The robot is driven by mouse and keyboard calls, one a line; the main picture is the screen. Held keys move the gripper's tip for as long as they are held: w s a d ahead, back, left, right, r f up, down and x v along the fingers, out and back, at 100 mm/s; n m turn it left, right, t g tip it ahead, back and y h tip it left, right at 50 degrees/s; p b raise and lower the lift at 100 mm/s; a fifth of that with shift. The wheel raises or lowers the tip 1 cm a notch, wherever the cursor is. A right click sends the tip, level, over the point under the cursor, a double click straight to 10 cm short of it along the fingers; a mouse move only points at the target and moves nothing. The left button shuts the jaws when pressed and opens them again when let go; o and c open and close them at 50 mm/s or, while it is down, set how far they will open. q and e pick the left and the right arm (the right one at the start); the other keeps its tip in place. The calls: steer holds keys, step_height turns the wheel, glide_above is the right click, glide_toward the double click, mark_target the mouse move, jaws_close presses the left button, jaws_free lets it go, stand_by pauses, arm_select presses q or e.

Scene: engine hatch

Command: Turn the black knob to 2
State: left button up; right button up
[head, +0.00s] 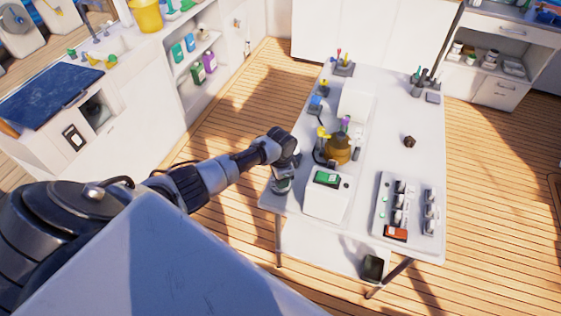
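My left arm reaches in from the left to the near left edge of the white table. Its gripper (284,178) points down there, small and partly hidden by its own wrist, so its fingers cannot be read. Just right of it stands a white box (325,203) with a green display on top and a small dark spot, perhaps a knob, beside the display. A small dark, lumpy object (410,141) sits alone on the table's right half. I cannot tell which dark part is the black knob, and no number is readable. My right gripper is out of view.
A white panel (413,231) with several switches and a red-orange part lies at the table's near right. A brown rounded object (338,150) stands behind the white box. Small tools stand at the far edge. The table's right middle is mostly clear.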

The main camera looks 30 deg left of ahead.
arm_select(q)
steer(key=shift+n, duration=0.5)
steer(key=o, duration=0.9)
step_height(320, 180, up, 11)
steer(key=shift+f, duration=0.1)
steer(key=shift+d, duration=0.1)
stand_by(0.4)
